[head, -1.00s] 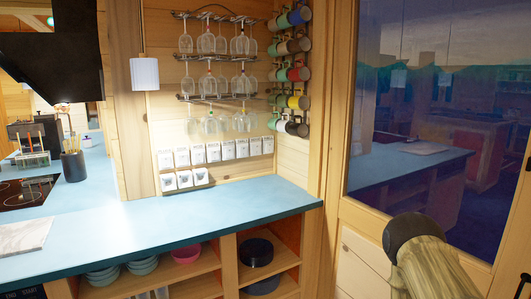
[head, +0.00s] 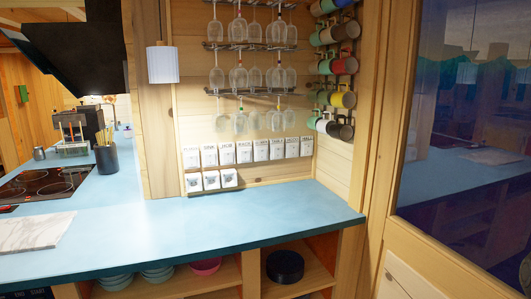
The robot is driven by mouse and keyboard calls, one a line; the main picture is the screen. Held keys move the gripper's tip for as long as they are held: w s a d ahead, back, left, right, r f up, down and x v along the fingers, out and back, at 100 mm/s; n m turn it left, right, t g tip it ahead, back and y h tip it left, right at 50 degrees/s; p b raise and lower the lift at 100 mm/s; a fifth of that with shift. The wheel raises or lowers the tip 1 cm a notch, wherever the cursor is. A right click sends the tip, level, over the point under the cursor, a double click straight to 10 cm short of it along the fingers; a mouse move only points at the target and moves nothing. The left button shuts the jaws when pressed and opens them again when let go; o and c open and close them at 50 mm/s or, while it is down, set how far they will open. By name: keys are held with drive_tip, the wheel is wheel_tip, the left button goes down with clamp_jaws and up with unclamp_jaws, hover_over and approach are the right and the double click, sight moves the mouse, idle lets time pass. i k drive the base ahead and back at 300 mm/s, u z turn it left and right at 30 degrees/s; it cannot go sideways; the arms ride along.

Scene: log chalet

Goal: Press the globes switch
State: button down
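White labelled switch-like plates hang in two rows on the wooden back wall above the blue counter. The upper row (head: 244,152) has several plates, and the lower row (head: 211,180) has three at its left end. Their labels are too small to read, so I cannot tell which one is the globes switch. My gripper is not in view. Only a sliver of what may be my arm shows at the lower right edge.
The blue counter (head: 230,225) is clear in front of the plates. Stemmed glasses (head: 238,77) hang above them, and mugs (head: 343,65) hang on the right. A white lamp (head: 162,64) hangs left. A marble board (head: 35,231) lies on the counter. A window (head: 455,130) is at right.

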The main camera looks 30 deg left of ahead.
sight(261, 153)
drive_tip(key=u, duration=0.4)
drive_tip(key=i, duration=0.65)
drive_tip(key=u, duration=0.55)
